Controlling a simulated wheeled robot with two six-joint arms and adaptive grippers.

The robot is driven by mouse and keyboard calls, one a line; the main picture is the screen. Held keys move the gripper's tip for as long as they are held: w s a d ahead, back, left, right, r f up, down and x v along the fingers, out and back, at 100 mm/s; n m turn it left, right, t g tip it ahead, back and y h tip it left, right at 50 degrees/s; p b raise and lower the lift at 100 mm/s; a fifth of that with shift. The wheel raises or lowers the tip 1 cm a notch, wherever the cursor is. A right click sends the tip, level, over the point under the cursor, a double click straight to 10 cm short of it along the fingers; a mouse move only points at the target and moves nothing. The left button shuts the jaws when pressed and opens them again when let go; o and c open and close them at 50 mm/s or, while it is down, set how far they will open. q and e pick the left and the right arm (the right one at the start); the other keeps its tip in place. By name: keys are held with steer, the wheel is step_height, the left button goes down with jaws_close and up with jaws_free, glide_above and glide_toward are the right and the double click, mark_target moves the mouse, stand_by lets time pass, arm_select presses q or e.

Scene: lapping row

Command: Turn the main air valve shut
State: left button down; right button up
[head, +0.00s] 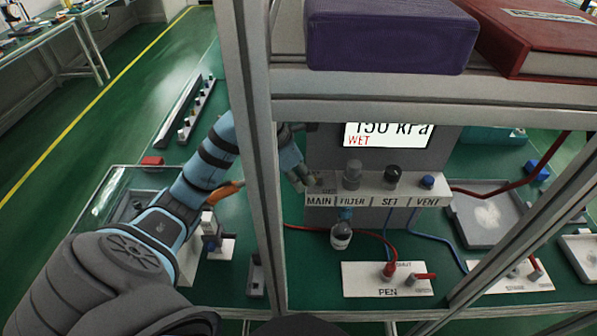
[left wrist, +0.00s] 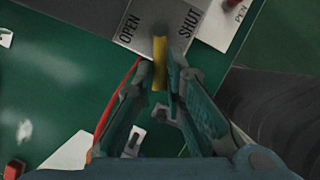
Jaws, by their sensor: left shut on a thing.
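The main air valve's yellow handle (left wrist: 160,76) shows in the left wrist view, on a grey plate (left wrist: 160,18) marked OPEN on the left and SHUT on the right. The handle stands between the two words. My left gripper (left wrist: 162,70) is shut on the handle, a finger on either side. In the head view my left gripper (head: 304,178) reaches behind the frame post to the MAIN end of the grey panel (head: 375,200). There the handle is hidden or too small to make out. My right gripper is in neither view.
A display (head: 388,134) above the panel reads 150 kPa and WET. FILTER, SET and VENT knobs sit right of MAIN. A grey frame post (head: 256,150) stands close beside my left arm. A shelf with a purple box (head: 388,36) and red binder (head: 535,40) hangs above.

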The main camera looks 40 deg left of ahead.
arm_select(q)
steer(key=shift+s+d+r+n+y+p, duration=0.15)
steer(key=shift+d+n+p, duration=0.1)
steer(key=shift+n+p, duration=0.3)
steer(key=shift+s+d+r+n+y+p, duration=0.15)
steer(key=shift+d+n+p, duration=0.1)
steer(key=shift+n+p, duration=0.25)
steer(key=shift+w+d+f+n+y+p, duration=0.2)
steer(key=shift+n+y+p, duration=0.1)
steer(key=shift+n+p, duration=0.4)
steer(key=c, duration=1.6)
jaws_free()
steer(key=shift+c, duration=0.2)
steer(key=shift+w+f, duration=0.1)
